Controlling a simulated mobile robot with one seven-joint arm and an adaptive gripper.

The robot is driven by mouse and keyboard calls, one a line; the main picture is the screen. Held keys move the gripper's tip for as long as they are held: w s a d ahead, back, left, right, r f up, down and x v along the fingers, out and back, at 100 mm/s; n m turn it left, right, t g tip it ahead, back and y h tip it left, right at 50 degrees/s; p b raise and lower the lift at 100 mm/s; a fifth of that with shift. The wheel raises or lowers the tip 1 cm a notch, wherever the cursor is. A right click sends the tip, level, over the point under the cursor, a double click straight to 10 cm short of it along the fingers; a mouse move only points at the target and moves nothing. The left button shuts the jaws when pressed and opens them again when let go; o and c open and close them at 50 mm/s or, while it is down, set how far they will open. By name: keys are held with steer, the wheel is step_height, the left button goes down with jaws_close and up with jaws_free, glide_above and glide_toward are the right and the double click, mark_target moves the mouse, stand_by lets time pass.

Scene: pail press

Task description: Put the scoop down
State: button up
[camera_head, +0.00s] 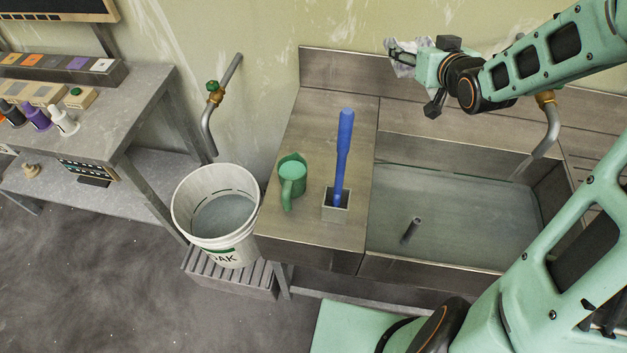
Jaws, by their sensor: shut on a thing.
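A green scoop (291,178), shaped like a mug with a handle toward the front, stands on the wooden-looking counter (325,125) left of the sink. My gripper (398,52) is up at the back, above the sink's rear edge and well away from the scoop. It is shut on a pale grey, crumpled thing (402,68) that looks like a cloth. The gripper's fingers partly hide it.
A blue-handled tool (344,150) stands upright in a small square holder (336,210) right of the scoop. A white pail (183,213) with water sits on a slatted stand at left. The sink (450,276) holds water and a dark short post. A tap (548,125) rises behind.

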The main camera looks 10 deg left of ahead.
steer(key=s+a+f+n+g+y+b, duration=0.4)
steer(key=s+a+f+n+y+b, duration=0.15)
steer(key=a+f, duration=0.55)
steer(key=n+g+y+b, duration=0.3)
steer(key=n+g+b, duration=0.1)
steer(key=n+b, duration=0.1)
glide_above(331, 170)
steer(key=shift+m, duration=0.25)
step_height(331, 170, down, 13)
steer(key=shift+a+r, duration=0.1)
steer(key=shift+r, duration=0.1)
steer(key=shift+f+b, duration=0.6)
steer(key=shift+f, duration=1.8)
steer(key=shift+f, duration=0.15)
steer(key=o, duration=0.9)
